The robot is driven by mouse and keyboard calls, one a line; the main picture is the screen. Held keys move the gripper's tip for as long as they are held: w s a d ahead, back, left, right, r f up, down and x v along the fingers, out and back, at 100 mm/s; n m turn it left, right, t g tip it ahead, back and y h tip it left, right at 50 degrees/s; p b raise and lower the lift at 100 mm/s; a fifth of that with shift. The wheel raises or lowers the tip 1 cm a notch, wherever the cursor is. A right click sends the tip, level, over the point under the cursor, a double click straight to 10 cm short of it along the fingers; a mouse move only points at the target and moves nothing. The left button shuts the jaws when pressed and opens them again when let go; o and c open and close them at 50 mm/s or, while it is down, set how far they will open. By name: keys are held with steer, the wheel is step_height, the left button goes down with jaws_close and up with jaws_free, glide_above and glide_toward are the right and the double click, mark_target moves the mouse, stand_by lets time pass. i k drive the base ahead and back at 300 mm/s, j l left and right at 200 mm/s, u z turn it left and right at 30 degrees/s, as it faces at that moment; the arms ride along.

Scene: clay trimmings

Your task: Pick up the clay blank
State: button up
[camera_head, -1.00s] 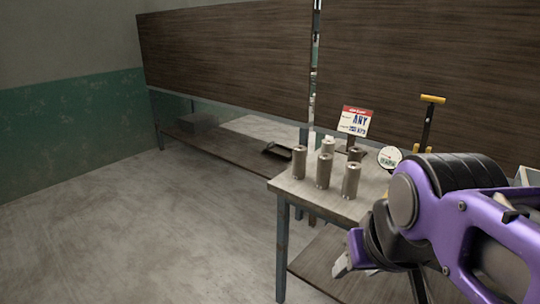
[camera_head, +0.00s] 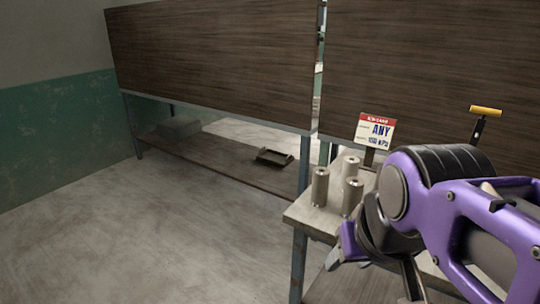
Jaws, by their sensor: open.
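Several grey-brown cylinders stand upright on a small table (camera_head: 303,222) at right of centre: a left one (camera_head: 320,188), a front one (camera_head: 351,200) and a back one (camera_head: 350,166). I cannot tell which, if any, is the clay blank. My arm covers the table's right part and anything behind it. My gripper (camera_head: 375,268) is in front of the table in the picture, low and right, angled downward. It is open, appears empty and is apart from the cylinders.
A sign reading "ANY" (camera_head: 375,131) stands behind the cylinders. A yellow-topped T-handle (camera_head: 485,111) rises at right. The floor at left is clear.

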mark_target(322, 174)
steer(key=i+j+z, duration=0.1)
steer(key=i+j, duration=0.6)
